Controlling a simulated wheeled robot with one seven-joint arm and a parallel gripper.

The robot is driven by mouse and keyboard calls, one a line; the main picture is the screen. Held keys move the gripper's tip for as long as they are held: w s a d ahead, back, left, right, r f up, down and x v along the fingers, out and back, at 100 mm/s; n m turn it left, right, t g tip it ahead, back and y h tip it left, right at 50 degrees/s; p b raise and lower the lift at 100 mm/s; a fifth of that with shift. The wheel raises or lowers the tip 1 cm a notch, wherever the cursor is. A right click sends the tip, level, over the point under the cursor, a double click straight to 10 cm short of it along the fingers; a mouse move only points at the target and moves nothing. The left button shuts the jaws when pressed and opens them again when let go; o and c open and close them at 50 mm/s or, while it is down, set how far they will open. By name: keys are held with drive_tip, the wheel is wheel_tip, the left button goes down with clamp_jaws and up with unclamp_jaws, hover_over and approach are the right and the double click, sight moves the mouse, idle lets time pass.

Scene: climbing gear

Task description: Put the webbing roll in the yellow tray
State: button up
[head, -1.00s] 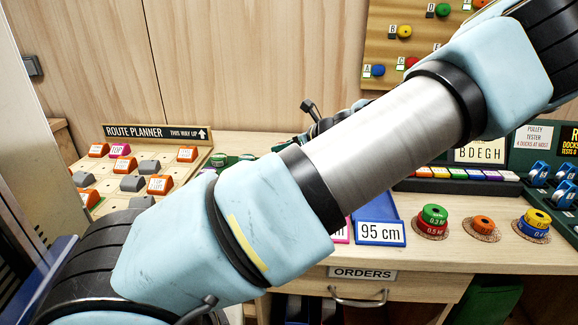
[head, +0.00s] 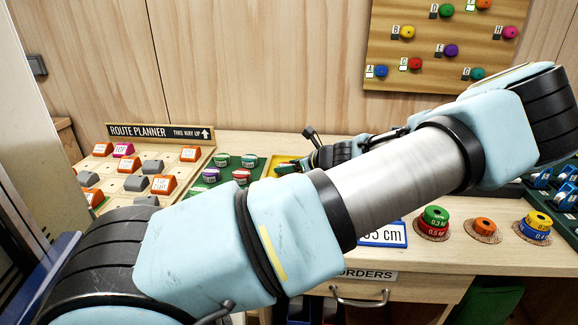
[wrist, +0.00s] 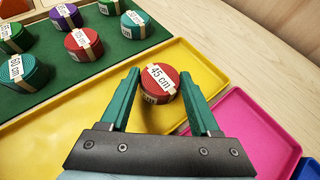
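In the wrist view a red webbing roll (wrist: 160,86) with a white "45 cm" band sits between the green fingers of my gripper (wrist: 160,74). Both fingers appear to touch its sides, so the gripper looks shut on it. The roll is over the floor of the yellow tray (wrist: 212,68); whether it rests on that floor is hard to tell. In the head view my gripper (head: 300,165) is low at the yellow tray (head: 274,162), whose right part is hidden behind my arm.
Left of the tray a green board (wrist: 50,90) holds several other labelled rolls. A pink tray (wrist: 245,130) lies to the right, then a blue tray (wrist: 308,169). The route planner board (head: 130,172) stands further left. Weight discs (head: 434,218) stand at the right.

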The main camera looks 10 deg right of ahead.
drive_tip(key=o, duration=0.3)
drive_tip(key=shift+o, duration=0.2)
drive_tip(key=shift+r, duration=0.15)
drive_tip(key=b+v, duration=0.2)
drive_tip(key=v, duration=0.9)
drive_tip(key=shift+s, duration=0.1)
drive_tip(key=shift+s+d+r, duration=0.2)
drive_tip(key=shift+s, duration=0.15)
drive_tip(key=shift+r, duration=0.1)
